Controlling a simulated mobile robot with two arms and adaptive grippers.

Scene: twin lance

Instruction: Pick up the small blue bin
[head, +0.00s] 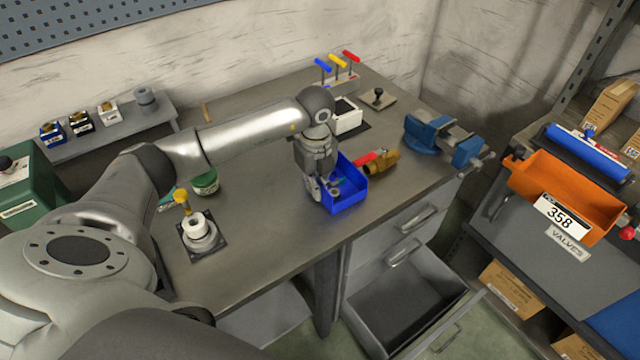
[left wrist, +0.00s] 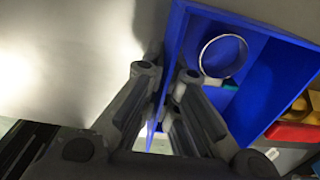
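The small blue bin (head: 352,195) is on the workbench near its front edge, and I cannot tell whether it touches the top. A ring and something green show inside it. My left gripper (head: 318,194) reaches down at the bin's left side. In the left wrist view the bin (left wrist: 262,62) fills the upper right. There my left gripper's fingertips (left wrist: 167,73) are close together on either side of the bin's near wall, one outside and one inside, and look closed on it. My right gripper is in neither view.
A brass valve with a red handle (head: 378,162) lies right beside the bin. A blue vise (head: 440,138) stands farther right. A white box (head: 347,118) is behind the bin. An open drawer (head: 405,300) juts out below the bench.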

